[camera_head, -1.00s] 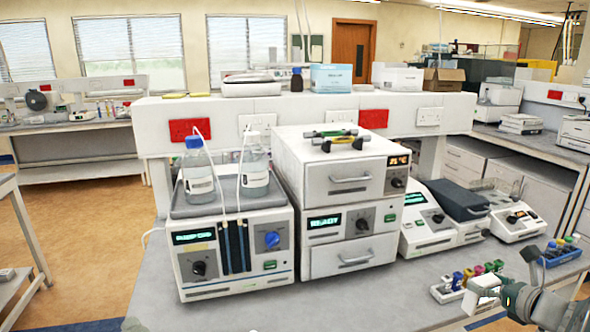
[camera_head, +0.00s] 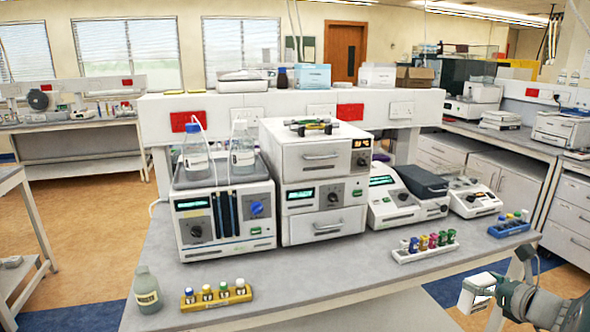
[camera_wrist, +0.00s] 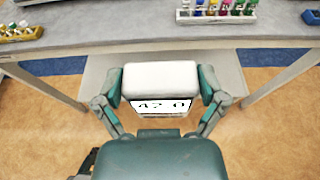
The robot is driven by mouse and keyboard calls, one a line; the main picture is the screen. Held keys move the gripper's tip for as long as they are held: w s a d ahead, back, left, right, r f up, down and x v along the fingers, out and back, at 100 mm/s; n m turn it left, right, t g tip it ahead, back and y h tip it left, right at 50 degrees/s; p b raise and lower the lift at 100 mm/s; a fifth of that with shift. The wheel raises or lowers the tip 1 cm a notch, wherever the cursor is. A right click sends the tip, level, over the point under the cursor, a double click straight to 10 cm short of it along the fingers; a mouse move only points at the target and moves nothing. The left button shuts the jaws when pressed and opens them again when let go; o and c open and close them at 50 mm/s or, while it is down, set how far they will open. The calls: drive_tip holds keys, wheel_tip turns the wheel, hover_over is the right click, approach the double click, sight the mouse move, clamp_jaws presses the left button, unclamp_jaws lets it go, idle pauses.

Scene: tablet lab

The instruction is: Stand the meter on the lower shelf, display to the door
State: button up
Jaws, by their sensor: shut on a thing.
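The meter is a small white box (camera_wrist: 160,78) held between both fingers of my gripper (camera_wrist: 160,92) in the wrist view. Its display, with dark digits like "42 0", faces back toward the wrist camera. In the head view the meter (camera_head: 474,293) is at the lower right, off the bench's front edge, with my gripper (camera_head: 492,289) shut on it. A grey lower shelf (camera_head: 395,312) shows under the bench top, and also in the wrist view (camera_wrist: 98,75) beyond the meter. The brown door (camera_head: 347,50) is in the far wall.
The bench top (camera_head: 340,270) overhangs the shelf, with legs at its sides. Near its front edge stand a yellow vial rack (camera_head: 216,300), a grey bottle (camera_head: 147,290) and a white vial rack (camera_head: 426,252).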

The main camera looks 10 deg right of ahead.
drive_tip(key=w+a+f+n+y, duration=0.1)
drive_tip(key=w+a+f, duration=0.2)
drive_tip(key=w+a, duration=0.45)
drive_tip(key=w+a+f+n+y, duration=0.1)
drive_tip(key=w+a+f, duration=0.25)
drive_tip(key=a, duration=0.65)
drive_tip(key=w+a+f, duration=0.1)
drive_tip(key=a+f, duration=0.3)
drive_tip(key=a, duration=0.4)
drive_tip(key=a+f+y, duration=0.1)
drive_tip(key=a+f, duration=0.3)
drive_tip(key=a, duration=0.4)
drive_tip(key=shift+w+g, duration=0.3)
drive_tip(key=shift+w, duration=0.1)
drive_tip(key=shift+r, duration=0.1)
